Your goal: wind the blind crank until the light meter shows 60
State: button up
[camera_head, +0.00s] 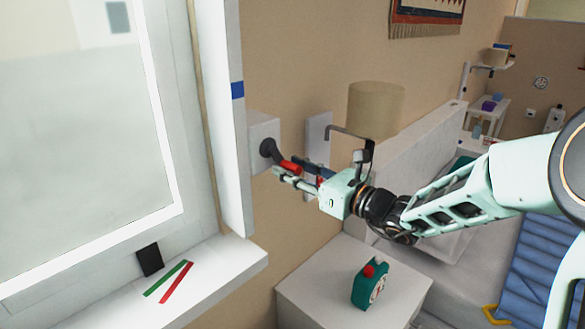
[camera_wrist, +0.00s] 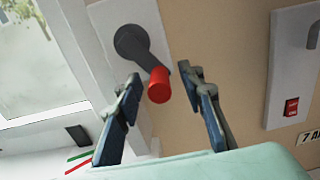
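The blind crank has a dark arm (camera_head: 267,149) on a white wall box (camera_head: 263,129) and a red handle (camera_head: 290,166). In the wrist view the dark arm (camera_wrist: 130,42) slants down right to the red handle (camera_wrist: 159,86). My gripper (camera_wrist: 162,74) is open there, one finger on each side of the handle, with gaps visible on both sides. A small dark slab (camera_head: 149,260), possibly the light meter, leans on the windowsill; no reading is legible. It also shows in the wrist view (camera_wrist: 77,134).
The window frame (camera_head: 231,120) stands left of the crank. A wall plate with a red switch (camera_wrist: 291,107) is to the right. Green (camera_head: 168,278) and red (camera_head: 177,283) strips lie on the sill.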

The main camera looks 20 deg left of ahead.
grip_shut()
jog(key=shift+w+n+b, duration=0.1)
jog(key=shift+n+b, duration=0.2)
jog(key=shift+b, duration=0.3)
jog(key=shift+w+d+n+b, duration=0.2)
jog(key=shift+n+b, duration=0.3)
jog(key=shift+b, duration=0.45)
jog(key=shift+w+d+r+n+b, duration=0.1)
jog(key=shift+w+r+n+b, duration=0.4)
jog(key=shift+n+b, duration=1.45)
jog(key=shift+w+d+r+n+b, duration=0.1)
jog(key=shift+r+n+b, duration=1)
jog(key=shift+b, duration=1.45)
jog(key=shift+w+d+r+n+b, duration=0.1)
jog(key=shift+w+r+n+b, duration=0.3)
jog(key=shift+n+b, duration=1.6)
jog(key=shift+s+r, duration=0.15)
jog(key=shift+r, duration=0.05)
